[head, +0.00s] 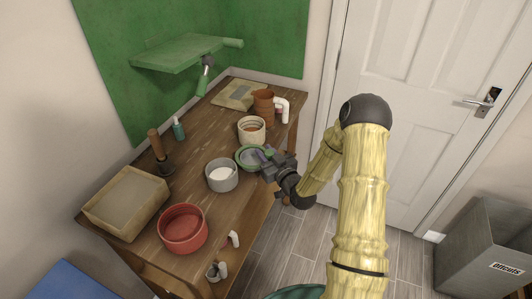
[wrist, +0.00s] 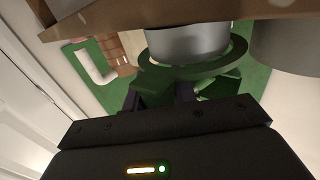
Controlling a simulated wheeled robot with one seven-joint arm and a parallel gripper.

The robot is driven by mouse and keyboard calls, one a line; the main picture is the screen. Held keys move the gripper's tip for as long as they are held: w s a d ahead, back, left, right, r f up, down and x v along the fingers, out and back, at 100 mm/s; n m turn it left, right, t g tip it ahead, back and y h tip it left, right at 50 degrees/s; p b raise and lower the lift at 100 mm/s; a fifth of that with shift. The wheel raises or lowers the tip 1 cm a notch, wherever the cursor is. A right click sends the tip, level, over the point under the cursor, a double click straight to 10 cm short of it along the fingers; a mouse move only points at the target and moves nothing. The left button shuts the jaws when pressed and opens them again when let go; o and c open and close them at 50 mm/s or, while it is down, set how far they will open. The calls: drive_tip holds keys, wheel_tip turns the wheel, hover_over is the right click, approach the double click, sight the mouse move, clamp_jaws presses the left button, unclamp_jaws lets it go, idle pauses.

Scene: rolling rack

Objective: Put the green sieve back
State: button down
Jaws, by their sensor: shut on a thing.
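The green sieve (head: 240,163), a grey bowl with a green rim, is at the right edge of the wooden table (head: 205,130), beside a grey pot with white contents (head: 222,178). My gripper (head: 265,162) reaches it from the right and is shut on its near side. In the wrist view, which looks upside down, the sieve's green rim (wrist: 238,52) circles a grey body just beyond my jaws (wrist: 158,98). The tabletop edge is close to it there. My jaws partly hide the sieve, and I cannot tell whether it touches the table.
A cream pot (head: 251,131), terracotta pots (head: 264,104) and a white bent pipe (head: 282,108) stand behind the sieve. A red bowl (head: 183,232) and wooden tray (head: 125,205) are at the front. A green shelf (head: 178,53) is on the wall. An offcuts bin (head: 485,250) stands right.

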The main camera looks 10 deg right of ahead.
drive_tip(key=shift+f, duration=0.1)
drive_tip(key=c, duration=1.1)
unclamp_jaws()
drive_tip(key=shift+s, duration=0.15)
drive_tip(key=b+v, duration=0.2)
drive_tip(key=v, duration=0.9)
drive_tip(key=shift+s+d, duration=0.15)
drive_tip(key=shift+s, duration=0.2)
